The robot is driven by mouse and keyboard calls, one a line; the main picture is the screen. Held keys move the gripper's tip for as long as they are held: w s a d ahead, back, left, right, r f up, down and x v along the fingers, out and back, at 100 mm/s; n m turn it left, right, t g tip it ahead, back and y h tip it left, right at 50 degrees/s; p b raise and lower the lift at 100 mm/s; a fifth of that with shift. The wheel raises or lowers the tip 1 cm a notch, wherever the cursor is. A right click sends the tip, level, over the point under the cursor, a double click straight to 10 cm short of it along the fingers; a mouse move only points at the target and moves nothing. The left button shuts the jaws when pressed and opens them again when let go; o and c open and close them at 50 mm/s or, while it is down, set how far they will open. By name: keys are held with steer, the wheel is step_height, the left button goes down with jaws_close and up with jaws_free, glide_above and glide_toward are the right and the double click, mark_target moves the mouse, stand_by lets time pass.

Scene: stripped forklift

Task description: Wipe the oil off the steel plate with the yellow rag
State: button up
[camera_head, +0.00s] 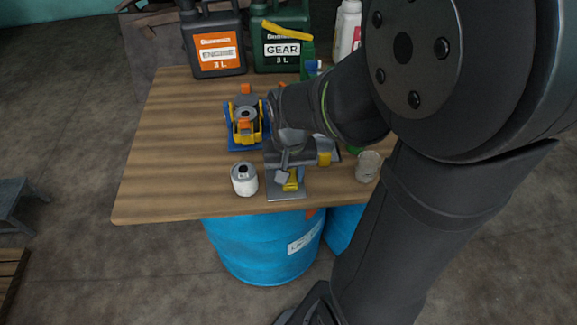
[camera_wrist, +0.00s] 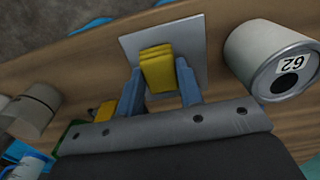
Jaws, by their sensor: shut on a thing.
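The yellow rag (camera_head: 291,183) is between the fingers of my gripper (camera_head: 289,180), and it also shows folded in the wrist view (camera_wrist: 158,66). My gripper (camera_wrist: 160,84) is shut on the rag and holds it over the steel plate. The grey square steel plate (camera_head: 278,192) lies near the table's front edge, and it also shows in the wrist view (camera_wrist: 188,33). The rag overlaps the plate in both views; I cannot tell whether it touches it. No oil can be made out on the bare parts of the plate. My gripper hides part of the plate.
A white can (camera_head: 244,180) stands just left of the plate, close to my gripper. Another can (camera_head: 368,166) stands to the right. A blue and yellow device (camera_head: 246,122) sits behind. Orange-labelled (camera_head: 215,50) and green (camera_head: 281,45) jugs stand at the back. The table's left side is clear.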

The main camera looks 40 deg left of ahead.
steer(key=shift+r, duration=3.95)
steer(key=shift+w+a, duration=0.1)
steer(key=w+a+r, duration=0.2)
steer(key=w+r, duration=0.1)
steer(key=w, duration=0.4)
steer(key=w+a+r, duration=0.2)
steer(key=w+r, duration=0.1)
steer(key=w, duration=0.4)
steer(key=w+a+r+m, duration=0.1)
steer(key=w+a+r, duration=0.1)
steer(key=w, duration=0.5)
steer(key=shift+w+a+r, duration=0.25)
steer(key=shift+w+r, duration=0.15)
steer(key=shift+r, duration=0.1)
